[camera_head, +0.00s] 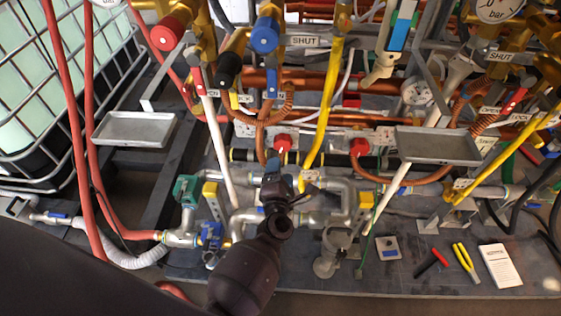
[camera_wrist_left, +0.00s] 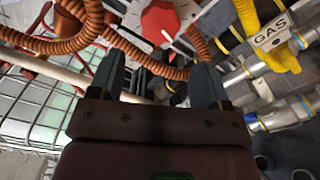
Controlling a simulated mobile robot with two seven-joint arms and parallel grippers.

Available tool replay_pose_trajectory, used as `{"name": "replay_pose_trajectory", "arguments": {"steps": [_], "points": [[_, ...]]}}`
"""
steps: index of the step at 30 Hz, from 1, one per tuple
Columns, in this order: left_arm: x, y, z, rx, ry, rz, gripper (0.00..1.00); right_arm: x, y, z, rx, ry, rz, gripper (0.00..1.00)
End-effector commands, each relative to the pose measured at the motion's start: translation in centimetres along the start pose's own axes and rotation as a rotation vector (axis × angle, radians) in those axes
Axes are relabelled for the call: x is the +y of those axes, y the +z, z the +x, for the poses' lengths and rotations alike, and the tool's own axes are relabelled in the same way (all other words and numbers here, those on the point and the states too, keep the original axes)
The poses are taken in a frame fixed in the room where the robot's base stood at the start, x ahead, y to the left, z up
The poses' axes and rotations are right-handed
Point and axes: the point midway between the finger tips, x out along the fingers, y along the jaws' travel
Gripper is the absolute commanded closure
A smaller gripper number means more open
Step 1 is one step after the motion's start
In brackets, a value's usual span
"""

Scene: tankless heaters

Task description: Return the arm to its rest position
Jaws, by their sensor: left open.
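My left arm comes in from the bottom left in the head view, and its dark left gripper (camera_head: 276,182) is among the pipes near the middle. In the left wrist view the two fingers of the left gripper (camera_wrist_left: 158,80) stand apart with nothing held between them. A red knob (camera_wrist_left: 160,22) on a white plate shows beyond the fingertips, apart from them as far as I can tell. In the head view a red knob (camera_head: 283,143) sits just above the gripper. My right gripper is not in view.
Pipes, a yellow hose (camera_head: 327,110) and copper coils crowd around the gripper. Metal trays (camera_head: 135,128) and (camera_head: 438,146) jut out on both sides. A caged tank (camera_head: 50,80) stands at left.

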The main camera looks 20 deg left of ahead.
Motion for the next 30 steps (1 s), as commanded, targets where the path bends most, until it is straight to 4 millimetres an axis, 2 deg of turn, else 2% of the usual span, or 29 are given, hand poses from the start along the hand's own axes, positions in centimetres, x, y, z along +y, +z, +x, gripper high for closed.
{"name": "replay_pose_trajectory", "arguments": {"steps": [6,23,26,30], "points": [[0.0,0.1,-0.9,-0.001,0.0,-0.001,0.29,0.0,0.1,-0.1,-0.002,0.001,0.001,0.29],[0.0,0.0,-0.9,0.0,0.0,0.012,0.29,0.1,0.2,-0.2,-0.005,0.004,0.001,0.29],[-0.3,0.3,-0.9,-0.019,-0.02,0.077,0.29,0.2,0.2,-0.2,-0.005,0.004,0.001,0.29],[-0.2,2.5,-0.7,-0.137,-0.051,0.325,0.29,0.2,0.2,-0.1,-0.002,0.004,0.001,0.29]]}}
